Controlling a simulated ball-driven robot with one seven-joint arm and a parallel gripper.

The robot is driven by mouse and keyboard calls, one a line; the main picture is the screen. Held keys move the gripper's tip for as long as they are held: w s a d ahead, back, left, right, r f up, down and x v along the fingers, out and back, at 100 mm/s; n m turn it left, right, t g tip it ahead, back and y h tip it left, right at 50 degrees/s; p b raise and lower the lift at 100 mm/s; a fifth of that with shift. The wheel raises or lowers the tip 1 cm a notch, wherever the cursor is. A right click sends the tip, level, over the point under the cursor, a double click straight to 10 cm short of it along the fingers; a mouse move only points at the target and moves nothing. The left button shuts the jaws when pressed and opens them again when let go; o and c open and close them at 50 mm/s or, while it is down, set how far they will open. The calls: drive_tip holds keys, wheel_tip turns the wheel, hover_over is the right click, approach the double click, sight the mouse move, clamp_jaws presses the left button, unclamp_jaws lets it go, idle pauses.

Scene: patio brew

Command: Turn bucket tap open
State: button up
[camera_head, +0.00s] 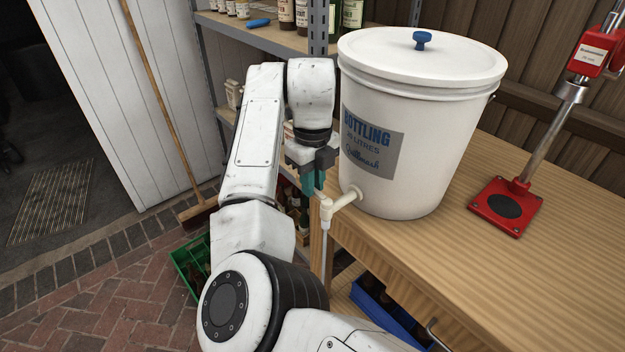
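The white bottling bucket (410,170) stands upright near the left edge of the wooden bench, with its lid on. Its cream tap (342,200) sticks out low on the left side, past the bench edge, with a thin tube running down from it. My gripper (312,192) points downward just left of the tap, close to its outer end. Whether the teal fingertips touch the tap's lever cannot be told. The two fingers look close together, but the gap between them is not clear from this angle.
A red bottle capper (506,206) stands on the bench (450,270) to the right of the bucket. Metal shelves with bottles (285,38) stand behind my arm. A green crate (184,262) and a broom (160,90) are at left; a blue crate (388,318) is under the bench.

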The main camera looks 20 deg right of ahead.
clamp_jaws()
drive_tip(key=shift+a+r+n+p, duration=0.1)
drive_tip(key=shift+r+n+p, duration=0.05)
drive_tip(key=shift+n+p, duration=0.2)
drive_tip(key=s+a+n+p, duration=0.1)
drive_tip(key=n+p, duration=0.4)
drive_tip(key=s+a+n+p, duration=0.1)
drive_tip(key=s+n+p, duration=0.1)
drive_tip(key=n+p, duration=0.3)
drive_tip(key=s+n+p, duration=0.1)
drive_tip(key=n+p, duration=0.4)
drive_tip(key=p, duration=0.1)
drive_tip(key=shift+s+a+n, duration=0.35)
drive_tip(key=shift+s+a, duration=0.05)
drive_tip(key=shift+o, duration=2.3)
unclamp_jaws()
drive_tip(key=shift+s, duration=0.1)
